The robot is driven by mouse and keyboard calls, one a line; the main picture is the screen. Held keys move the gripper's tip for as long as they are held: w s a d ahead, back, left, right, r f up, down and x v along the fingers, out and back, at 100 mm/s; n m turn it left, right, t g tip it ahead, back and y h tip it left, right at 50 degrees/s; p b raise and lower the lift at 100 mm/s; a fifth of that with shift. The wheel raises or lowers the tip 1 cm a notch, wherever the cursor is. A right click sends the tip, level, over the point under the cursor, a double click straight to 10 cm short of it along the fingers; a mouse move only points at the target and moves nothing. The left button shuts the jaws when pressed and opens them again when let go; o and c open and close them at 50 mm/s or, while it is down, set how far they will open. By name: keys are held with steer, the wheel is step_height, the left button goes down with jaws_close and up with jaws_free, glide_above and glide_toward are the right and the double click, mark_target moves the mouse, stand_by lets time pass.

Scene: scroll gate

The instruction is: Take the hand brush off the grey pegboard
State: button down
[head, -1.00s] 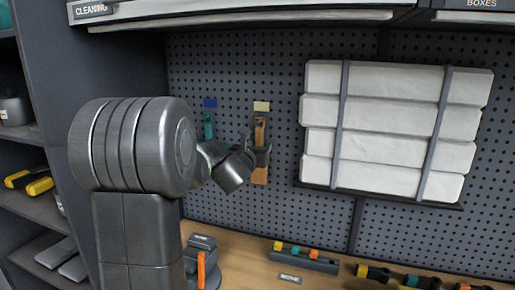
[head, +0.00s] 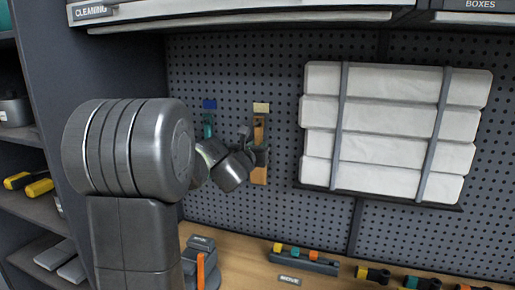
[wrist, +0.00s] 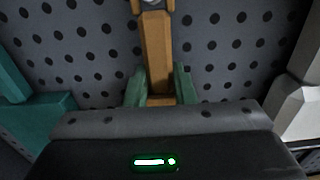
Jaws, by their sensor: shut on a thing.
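The hand brush (head: 259,174) hangs upright on the grey pegboard (head: 283,60) under a cream tag, with a wooden, orange-brown body. My gripper (head: 254,156) is at its lower part, and the jaws partly cover it in the head view. In the wrist view, the wooden handle (wrist: 156,48) runs up the middle to a hanger at the top edge. The green fingers of my gripper (wrist: 160,88) stand on both sides of the handle, shut on it. The brush is still against the board; its lower end is hidden in the wrist view.
A teal tool (head: 208,124) hangs under a blue tag just left of the brush. Strapped white packs (head: 390,130) hang to the right. A wooden bench (head: 240,252) below carries a tool rack (head: 305,260) and several handled tools. A cabinet (head: 240,20) overhangs the top.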

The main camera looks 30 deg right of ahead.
steer(key=b+v, duration=0.2)
steer(key=v, duration=0.5)
steer(key=shift+a, duration=0.2)
stand_by(0.7)
steer(key=shift+s, duration=0.1)
steer(key=v, duration=0.8)
steer(key=shift+b, duration=0.3)
